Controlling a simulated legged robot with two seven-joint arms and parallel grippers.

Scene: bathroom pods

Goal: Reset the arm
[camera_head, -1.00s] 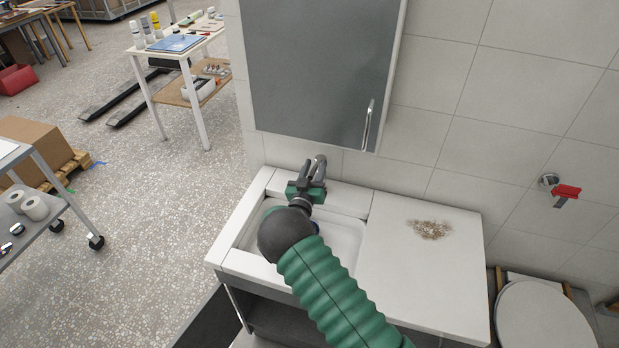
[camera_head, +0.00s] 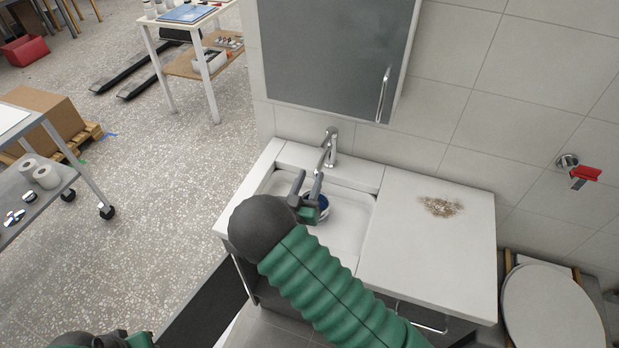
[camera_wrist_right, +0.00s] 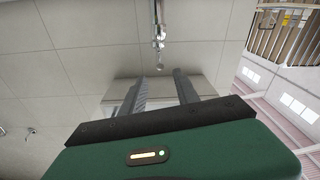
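My right gripper (camera_head: 308,182) is over the sink basin (camera_head: 350,226), its two grey fingers apart with nothing visible between them. It stands in front of the chrome faucet (camera_head: 328,150) and apart from it. In the right wrist view the open fingers (camera_wrist_right: 160,86) show apart, with the faucet (camera_wrist_right: 158,32) beyond them. My right arm comes in from the bottom right and hides part of the basin. A small part of my left arm (camera_head: 100,340) shows at the bottom left edge; its fingers cannot be made out.
A brown dirt patch (camera_head: 440,207) is on the white counter (camera_head: 430,255). A mirror cabinet (camera_head: 335,55) hangs above. A toilet (camera_head: 548,305) stands at the right, a trolley (camera_head: 60,180) at the left.

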